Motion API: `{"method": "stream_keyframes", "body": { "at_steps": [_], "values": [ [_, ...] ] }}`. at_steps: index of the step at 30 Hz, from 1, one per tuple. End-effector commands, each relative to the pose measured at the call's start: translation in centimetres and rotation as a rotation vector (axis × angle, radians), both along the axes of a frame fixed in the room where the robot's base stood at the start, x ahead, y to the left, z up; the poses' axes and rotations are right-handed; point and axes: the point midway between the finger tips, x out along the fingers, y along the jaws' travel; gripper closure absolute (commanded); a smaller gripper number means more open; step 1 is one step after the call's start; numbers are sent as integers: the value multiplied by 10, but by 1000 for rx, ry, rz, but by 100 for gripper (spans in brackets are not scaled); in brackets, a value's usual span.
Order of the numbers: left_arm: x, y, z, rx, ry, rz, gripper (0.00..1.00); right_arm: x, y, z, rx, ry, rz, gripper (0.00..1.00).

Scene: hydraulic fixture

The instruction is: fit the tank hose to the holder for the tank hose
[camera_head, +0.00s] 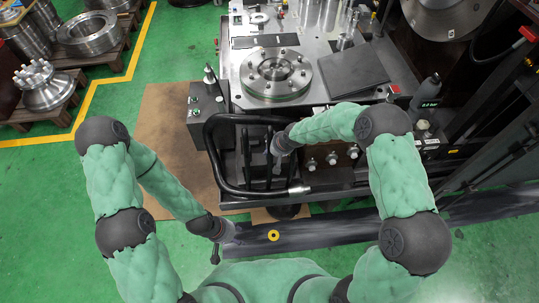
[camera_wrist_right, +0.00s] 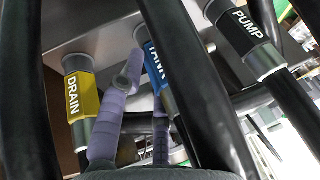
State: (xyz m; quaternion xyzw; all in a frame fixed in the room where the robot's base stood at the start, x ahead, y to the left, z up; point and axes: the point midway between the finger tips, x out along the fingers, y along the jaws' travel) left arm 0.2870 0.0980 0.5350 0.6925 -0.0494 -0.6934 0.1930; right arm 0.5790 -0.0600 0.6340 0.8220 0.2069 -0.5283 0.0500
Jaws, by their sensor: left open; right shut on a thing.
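The tank hose (camera_wrist_right: 157,62), black with a blue TANK label, is in the middle of the right wrist view, partly covered by a finger and another black hose. My right gripper (camera_wrist_right: 146,112) has its purple fingers at this hose and is shut on it; the contact itself is mostly hidden. In the head view my right gripper (camera_head: 278,147) is among the black hoses at the front of the fixture. I cannot pick out which part is the holder for the tank hose. My left gripper (camera_head: 223,246) is open and empty, low and in front of the fixture.
In the right wrist view a yellow DRAIN label (camera_wrist_right: 80,95) is to the left and a black PUMP label (camera_wrist_right: 245,30) to the right. In the head view a black hose with a metal end (camera_head: 299,190) crosses the front. A flanged disc (camera_head: 276,72) sits on the fixture top.

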Motion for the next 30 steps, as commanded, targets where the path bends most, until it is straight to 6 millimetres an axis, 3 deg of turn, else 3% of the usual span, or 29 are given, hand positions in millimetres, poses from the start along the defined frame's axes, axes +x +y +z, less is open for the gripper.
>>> {"method": "stream_keyframes", "body": {
  "at_steps": [8, 9, 12, 23, 30],
  "values": [
    [0, 0, 0, 0, 0, 0, 50, 0, 0, -1, 0, -1, 0, 98],
    [0, 0, 0, 0, 0, 0, 50, 0, 0, -1, 0, -1, 0, 64],
    [0, 0, 0, 0, 0, 0, 50, 0, 0, -1, 0, -1, 0, 39],
    [0, 0, 0, 0, 0, 0, 50, -1, -1, 0, 0, 0, 0, 39],
    [0, 0, 0, 0, 0, 0, 50, -9, -9, 26, 1, -4, -2, 39]
  ]
}}
